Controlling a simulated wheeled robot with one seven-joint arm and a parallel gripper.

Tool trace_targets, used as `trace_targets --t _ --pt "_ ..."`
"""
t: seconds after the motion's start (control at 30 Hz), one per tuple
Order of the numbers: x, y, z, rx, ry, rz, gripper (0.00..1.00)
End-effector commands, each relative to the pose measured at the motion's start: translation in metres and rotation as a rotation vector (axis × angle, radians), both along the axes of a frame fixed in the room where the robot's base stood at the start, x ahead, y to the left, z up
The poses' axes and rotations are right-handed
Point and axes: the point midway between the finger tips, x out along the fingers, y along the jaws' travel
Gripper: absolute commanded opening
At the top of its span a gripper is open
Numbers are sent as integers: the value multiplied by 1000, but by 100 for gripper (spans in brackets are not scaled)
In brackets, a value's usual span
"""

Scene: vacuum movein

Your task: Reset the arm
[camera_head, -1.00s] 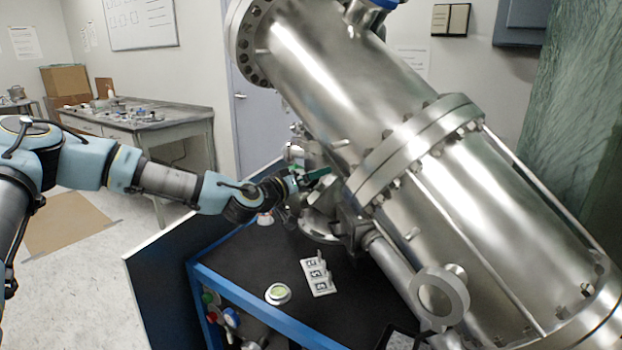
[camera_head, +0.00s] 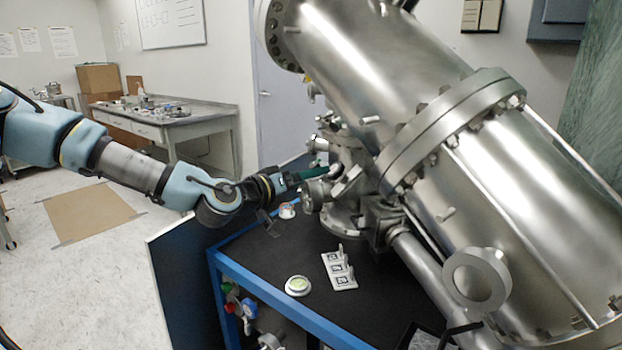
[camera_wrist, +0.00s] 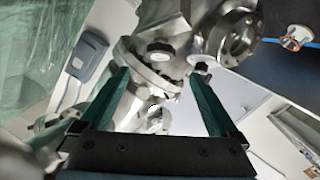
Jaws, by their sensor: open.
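My arm (camera_head: 130,166) reaches in from the left in the head view. My gripper (camera_head: 318,173) is beside the steel fittings at the lower left of the big vacuum chamber (camera_head: 380,85). In the wrist view my gripper (camera_wrist: 160,100) shows two green fingers spread wide apart with nothing held between them. A flanged metal fitting with a white round cap (camera_wrist: 160,48) lies beyond the fingers. Whether a finger touches the fittings in the head view, I cannot tell.
A bench (camera_head: 165,122) stands at the back left. Open floor lies left of the table.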

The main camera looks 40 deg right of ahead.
Motion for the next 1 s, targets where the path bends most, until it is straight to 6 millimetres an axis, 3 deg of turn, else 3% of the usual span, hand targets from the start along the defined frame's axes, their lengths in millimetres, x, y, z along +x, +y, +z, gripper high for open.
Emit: trace_targets --t 0.4,0.47,0.57,0.67,0.8,0.9,1.0 --pt "0 0 -1 3 0 -1 96" --pt "-1 2 -7 26 -2 -6 96" --pt "-5 13 -32 128 -9 -28 96" --pt "-5 44 -76 318 -10 -49 96" --pt "10 121 -131 636 24 -21 96" --pt "24 188 -149 835 73 44 96" --pt "35 258 -149 1000 146 142 96"
